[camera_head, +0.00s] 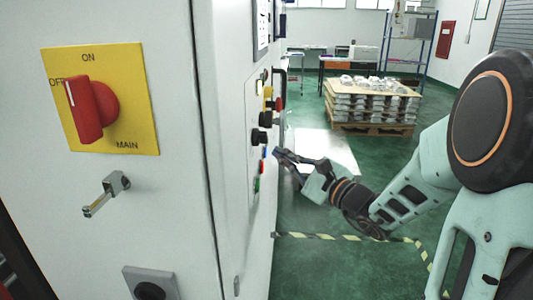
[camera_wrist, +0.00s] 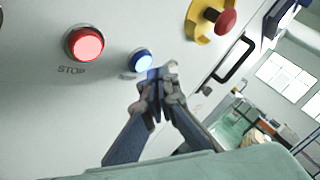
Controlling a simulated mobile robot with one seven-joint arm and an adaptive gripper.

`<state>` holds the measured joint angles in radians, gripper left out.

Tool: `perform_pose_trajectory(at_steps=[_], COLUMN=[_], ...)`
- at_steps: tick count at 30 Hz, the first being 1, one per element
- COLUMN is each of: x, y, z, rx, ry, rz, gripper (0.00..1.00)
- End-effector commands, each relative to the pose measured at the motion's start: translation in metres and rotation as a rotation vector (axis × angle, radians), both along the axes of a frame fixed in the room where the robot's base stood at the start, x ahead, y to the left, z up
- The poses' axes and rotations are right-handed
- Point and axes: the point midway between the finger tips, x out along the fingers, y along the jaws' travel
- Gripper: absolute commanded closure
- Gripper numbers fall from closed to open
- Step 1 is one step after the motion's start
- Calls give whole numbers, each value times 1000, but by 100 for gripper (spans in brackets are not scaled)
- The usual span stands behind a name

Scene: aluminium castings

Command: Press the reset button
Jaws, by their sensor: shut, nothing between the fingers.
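A round blue lit button (camera_wrist: 140,61), its label partly hidden, sits on the white cabinet panel in the wrist view. It also shows as a small blue spot in the head view (camera_head: 264,153). My gripper (camera_wrist: 157,88) is shut and empty, its fingertips just below and right of the blue button in the wrist view. In the head view my gripper (camera_head: 278,154) is close in front of the panel, near the blue button's height. I cannot tell whether the fingertips touch the panel.
A red lit button marked STOP (camera_wrist: 84,43) is left of the blue one. A red mushroom knob on a yellow base (camera_wrist: 207,24) and a black handle (camera_wrist: 234,61) are to the right. A red main switch (camera_head: 90,108) is on the cabinet's near side. Castings on a pallet (camera_head: 372,128) stand behind.

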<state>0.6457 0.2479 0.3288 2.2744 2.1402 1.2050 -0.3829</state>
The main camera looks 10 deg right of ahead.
Motion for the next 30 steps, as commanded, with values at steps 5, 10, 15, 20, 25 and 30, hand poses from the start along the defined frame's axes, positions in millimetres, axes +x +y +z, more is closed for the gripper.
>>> perform_pose_trajectory(at_steps=[5,10,15,20,25,30], x=[0,0,0,2,2,2], y=[0,0,2,8,8,8], z=[0,0,-1,-1,0,0], rx=[0,0,-1,-1,0,0], ry=[0,0,-1,-1,0,0], rz=[0,0,1,0,0,0], gripper=[100,100,100,100,100,100])
